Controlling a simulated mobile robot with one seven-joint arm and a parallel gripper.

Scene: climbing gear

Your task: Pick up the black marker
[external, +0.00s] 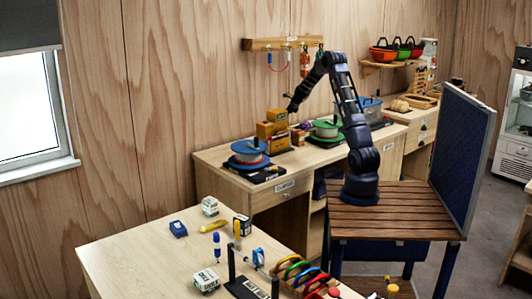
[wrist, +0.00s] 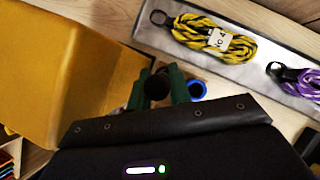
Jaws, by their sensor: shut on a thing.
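My gripper (external: 291,106) is at the far desk, close to the stacked yellow boxes. In the wrist view its green fingers (wrist: 157,92) are closed on a dark, round-ended thing, which I take to be the black marker (wrist: 157,85). Only the marker's near end shows; the rest is hidden by the fingers and the gripper body. The marker is too small to make out in the external view. A blue round thing (wrist: 196,88) is just right of the fingers.
A yellow box (wrist: 65,65) stands close on the left of my gripper. A grey tray (wrist: 215,55) with a yellow-black rope coil (wrist: 215,38) and a purple one (wrist: 297,80) lies beyond. Spools with a blue rim (external: 249,150) and a green rim (external: 326,128) flank the boxes.

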